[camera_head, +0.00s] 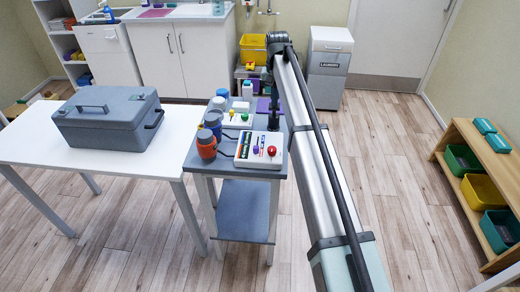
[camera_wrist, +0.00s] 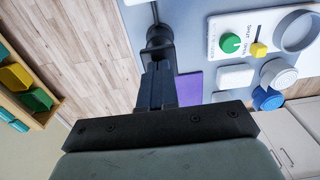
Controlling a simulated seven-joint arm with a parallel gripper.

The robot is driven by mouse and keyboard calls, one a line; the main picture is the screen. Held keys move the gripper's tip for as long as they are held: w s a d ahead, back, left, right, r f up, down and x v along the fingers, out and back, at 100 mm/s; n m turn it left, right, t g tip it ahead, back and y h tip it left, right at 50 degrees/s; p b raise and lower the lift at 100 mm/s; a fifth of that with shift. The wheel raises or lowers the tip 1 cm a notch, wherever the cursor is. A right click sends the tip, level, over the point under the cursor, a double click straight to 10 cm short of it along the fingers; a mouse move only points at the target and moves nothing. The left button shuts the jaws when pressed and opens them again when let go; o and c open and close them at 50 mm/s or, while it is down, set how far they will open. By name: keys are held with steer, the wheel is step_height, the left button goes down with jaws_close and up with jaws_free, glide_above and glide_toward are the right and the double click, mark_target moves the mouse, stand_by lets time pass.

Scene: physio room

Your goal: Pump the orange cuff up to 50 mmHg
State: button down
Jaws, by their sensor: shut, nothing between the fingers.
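The orange cuff (camera_head: 206,147) is around a dark grey upright form at the front left of the trolley top (camera_head: 190,160). A white control panel (camera_head: 243,161) stands to its right, with a red knob (camera_head: 271,151), a purple part (camera_head: 257,150) and small coloured marks. Any pressure reading is too small to read. My gripper (camera_wrist: 158,68) is shut and empty in the wrist view, over the trolley's edge beside a purple pad (camera_wrist: 189,88). In the head view my arm partly hides the trolley's right side. The orange cuff is out of the wrist view.
A blue cuff (camera_head: 213,124) stands behind the orange one. A second white panel (camera_wrist: 262,35) has a green knob (camera_wrist: 230,43) and a yellow lever (camera_wrist: 258,49) marked shut and open. A grey case (camera_head: 108,125) sits on the white table left. A shelf with bins (camera_head: 482,190) stands right.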

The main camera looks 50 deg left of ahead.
steer(key=shift+f, duration=1.45)
steer(key=shift+r, duration=1.9)
step_height(320, 180, up, 6)
